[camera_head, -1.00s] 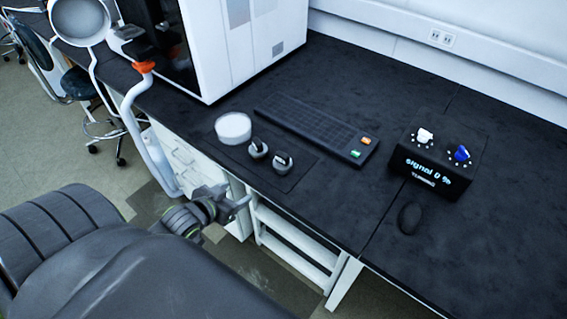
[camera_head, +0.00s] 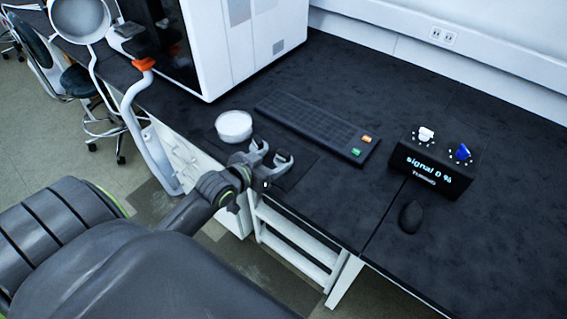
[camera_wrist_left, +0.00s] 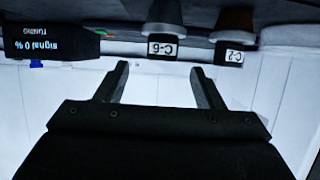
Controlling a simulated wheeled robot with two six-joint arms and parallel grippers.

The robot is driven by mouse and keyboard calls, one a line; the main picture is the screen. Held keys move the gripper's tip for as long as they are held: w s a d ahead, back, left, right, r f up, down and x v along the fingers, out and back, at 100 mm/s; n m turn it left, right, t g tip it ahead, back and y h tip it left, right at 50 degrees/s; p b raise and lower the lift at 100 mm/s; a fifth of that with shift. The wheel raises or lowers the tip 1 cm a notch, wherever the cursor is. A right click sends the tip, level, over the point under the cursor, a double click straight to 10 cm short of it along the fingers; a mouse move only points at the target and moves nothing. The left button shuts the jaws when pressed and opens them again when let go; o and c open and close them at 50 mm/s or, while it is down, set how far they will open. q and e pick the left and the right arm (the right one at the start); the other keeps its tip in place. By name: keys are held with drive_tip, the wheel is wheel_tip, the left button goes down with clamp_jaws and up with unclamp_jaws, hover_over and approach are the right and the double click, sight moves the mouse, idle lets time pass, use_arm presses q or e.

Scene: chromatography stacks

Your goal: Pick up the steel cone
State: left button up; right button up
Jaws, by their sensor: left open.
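My left gripper (camera_head: 273,158) is open and empty at the front edge of the dark bench, over the mat where two small pieces stand. In the head view it covers most of these pieces. The left wrist view, which is upside down, shows my open fingers (camera_wrist_left: 160,70) just short of them. One is a grey, steel-looking cone (camera_wrist_left: 167,13) with a block labelled C-6. Beside it is a brownish cone (camera_wrist_left: 236,20) with a block labelled C-2. The grey cone is roughly in line with the gap between my fingers, and neither finger visibly touches it.
A white round dish (camera_head: 234,124) stands just behind the gripper. A black keyboard (camera_head: 310,125), a signal box with knobs (camera_head: 428,180) reading 0 % and a mouse (camera_head: 411,216) lie to the right. A large white instrument (camera_head: 240,60) stands behind.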

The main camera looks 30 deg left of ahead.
sight(281, 155)
use_arm(q)
drive_tip(key=shift+x, duration=3.4)
drive_tip(key=shift+s+a+f, duration=0.1)
drive_tip(key=shift+a, duration=0.05)
drive_tip(key=shift+c, duration=0.4)
drive_tip(key=c, duration=1.1)
